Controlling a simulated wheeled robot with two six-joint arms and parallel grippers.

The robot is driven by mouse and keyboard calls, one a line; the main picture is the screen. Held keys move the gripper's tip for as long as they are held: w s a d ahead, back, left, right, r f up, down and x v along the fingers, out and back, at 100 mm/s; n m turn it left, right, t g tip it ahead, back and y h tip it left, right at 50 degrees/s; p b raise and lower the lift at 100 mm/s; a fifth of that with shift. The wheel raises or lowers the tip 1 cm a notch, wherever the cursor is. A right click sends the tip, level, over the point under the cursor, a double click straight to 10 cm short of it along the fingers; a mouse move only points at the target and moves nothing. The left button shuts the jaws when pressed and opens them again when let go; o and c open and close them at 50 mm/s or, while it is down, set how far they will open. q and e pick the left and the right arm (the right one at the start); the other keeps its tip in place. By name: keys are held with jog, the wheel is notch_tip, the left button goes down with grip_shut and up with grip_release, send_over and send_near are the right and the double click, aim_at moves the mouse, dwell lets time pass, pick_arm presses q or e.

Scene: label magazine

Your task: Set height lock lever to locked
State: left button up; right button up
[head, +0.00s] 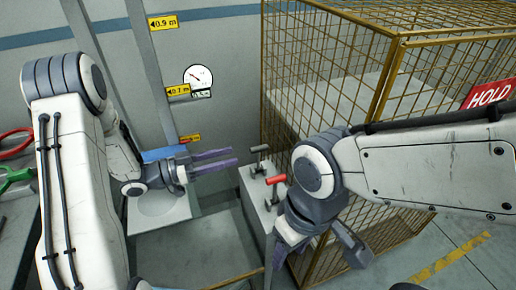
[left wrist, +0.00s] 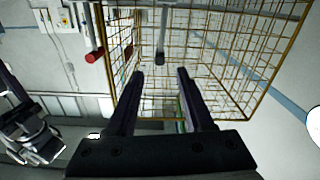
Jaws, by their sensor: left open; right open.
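A lever with a dark grip (head: 259,150) and a lever with a red grip (head: 276,179) stand on a grey box (head: 255,200) beside the cage. I cannot tell from any label which one is the height lock lever. My left gripper (head: 235,157) is open and empty, just left of the dark-gripped lever and apart from it. In the left wrist view the dark grip (left wrist: 160,58) appears between and beyond the open fingers, and the red grip (left wrist: 93,56) is off to the left. My right gripper (head: 318,256) is open and low, in front of the box and the cage.
A yellow wire cage (head: 330,110) stands right of the levers, with a red HOLD sign (head: 489,94). A dial (head: 198,76) and yellow height tags (head: 177,90) are on the left. Red-handled (head: 14,143) and green-handled (head: 18,178) tools lie at the far left.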

aim_at(258, 147)
pick_arm(q)
jog(key=p+x, duration=0.1)
jog(key=x, duration=0.8)
jog(key=shift+w+d+p, duration=0.1)
jog(key=shift+d+p, duration=0.2)
grip_shut()
dwell(1.0)
